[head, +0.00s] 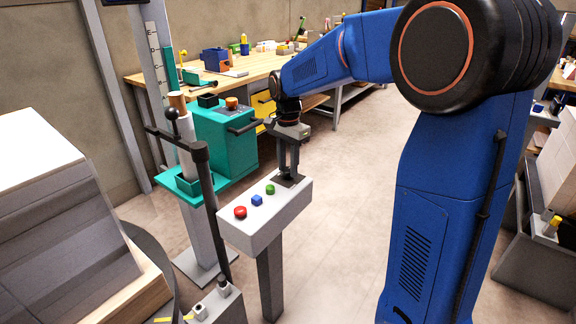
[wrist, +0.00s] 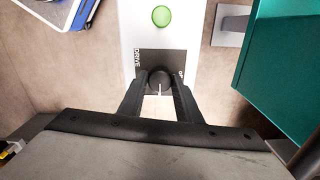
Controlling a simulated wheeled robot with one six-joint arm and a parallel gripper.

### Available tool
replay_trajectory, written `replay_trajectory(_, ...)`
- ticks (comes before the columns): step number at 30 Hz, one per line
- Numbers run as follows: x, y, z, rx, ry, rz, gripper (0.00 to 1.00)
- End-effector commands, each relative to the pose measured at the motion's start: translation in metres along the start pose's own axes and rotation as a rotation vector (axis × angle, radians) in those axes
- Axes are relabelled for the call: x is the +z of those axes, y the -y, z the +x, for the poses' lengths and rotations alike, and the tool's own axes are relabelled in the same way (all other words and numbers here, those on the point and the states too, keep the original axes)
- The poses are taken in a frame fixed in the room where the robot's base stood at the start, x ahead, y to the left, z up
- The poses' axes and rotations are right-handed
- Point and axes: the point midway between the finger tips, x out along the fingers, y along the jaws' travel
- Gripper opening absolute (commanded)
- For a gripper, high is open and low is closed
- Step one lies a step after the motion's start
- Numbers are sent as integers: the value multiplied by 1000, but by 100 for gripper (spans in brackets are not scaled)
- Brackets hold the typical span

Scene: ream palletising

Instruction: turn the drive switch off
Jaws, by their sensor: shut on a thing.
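The drive switch (wrist: 159,80) is a round black knob with a white pointer line, on a dark plate marked DRIVE in the wrist view. The plate sits at the far end of a white control box (head: 244,233) on a post. My gripper (head: 288,176) points down over that plate. In the wrist view my gripper (wrist: 160,90) has its two black fingers shut on the knob, one at each side. The pointer line runs toward the gripper's palm. In the head view the fingers hide most of the knob.
The box also carries a green button (head: 270,189), a blue button (head: 257,200) and a red button (head: 240,212). A teal machine (head: 225,140) stands close behind to the left. A workbench (head: 250,68) runs along the wall. Floor right of the box is clear.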

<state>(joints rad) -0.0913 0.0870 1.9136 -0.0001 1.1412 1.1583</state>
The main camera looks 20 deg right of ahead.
Motion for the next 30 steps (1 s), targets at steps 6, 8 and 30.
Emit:
replay_trajectory(6,0,0,0,-1,0,-113,8)
replay_trajectory(8,0,0,0,-1,0,-158,8)
replay_trajectory(30,0,0,-1,-1,-1,-854,8)
